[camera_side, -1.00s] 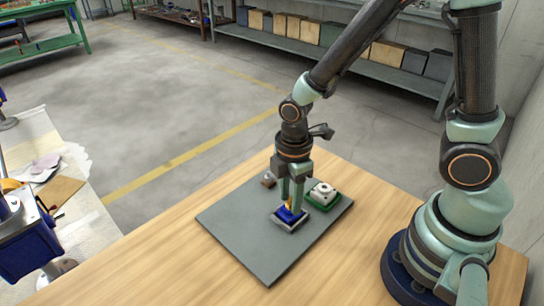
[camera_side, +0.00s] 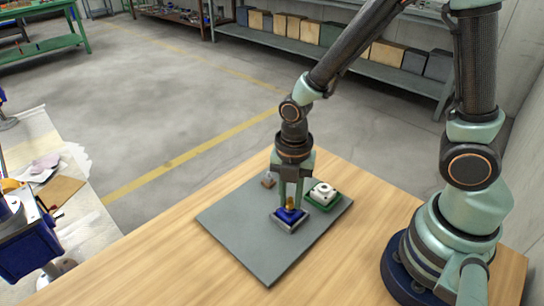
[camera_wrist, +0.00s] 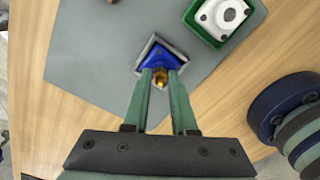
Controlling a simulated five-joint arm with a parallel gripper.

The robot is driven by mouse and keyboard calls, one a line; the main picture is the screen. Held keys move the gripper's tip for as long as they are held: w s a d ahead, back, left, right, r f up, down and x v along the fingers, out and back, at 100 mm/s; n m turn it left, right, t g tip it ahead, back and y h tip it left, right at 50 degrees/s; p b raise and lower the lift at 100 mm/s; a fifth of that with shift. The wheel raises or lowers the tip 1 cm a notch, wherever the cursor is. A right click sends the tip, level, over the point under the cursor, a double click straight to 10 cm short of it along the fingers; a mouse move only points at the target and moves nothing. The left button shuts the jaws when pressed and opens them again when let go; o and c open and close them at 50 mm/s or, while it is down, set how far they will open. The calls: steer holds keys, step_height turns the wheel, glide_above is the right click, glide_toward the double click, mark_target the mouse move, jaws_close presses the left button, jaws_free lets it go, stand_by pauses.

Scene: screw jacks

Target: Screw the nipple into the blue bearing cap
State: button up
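The blue bearing cap (camera_side: 291,217) sits in a grey square holder on the grey mat; it also shows in the wrist view (camera_wrist: 158,58). The brass nipple (camera_side: 290,203) stands upright over the middle of the cap; its tip shows in the wrist view (camera_wrist: 160,78). My gripper (camera_side: 291,205) points straight down above the cap, with one finger on each side of the nipple. The fingers look shut on it. The nipple's lower end is too small to tell how deep it sits in the cap.
A white block in a green tray (camera_side: 312,206) stands just right of the cap, close to my fingers. A small brown piece (camera_side: 268,181) lies at the mat's back left. The front of the grey mat (camera_side: 255,242) is clear.

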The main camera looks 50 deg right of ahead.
jaws_close()
steer(key=m, duration=0.9)
steer(key=shift+m, duration=0.3)
steer(key=m, duration=0.3)
steer(key=shift+f+m, duration=0.1)
steer(key=shift+m, duration=0.3)
steer(key=m, duration=1)
steer(key=shift+m, duration=0.3)
steer(key=o, duration=0.5)
jaws_free()
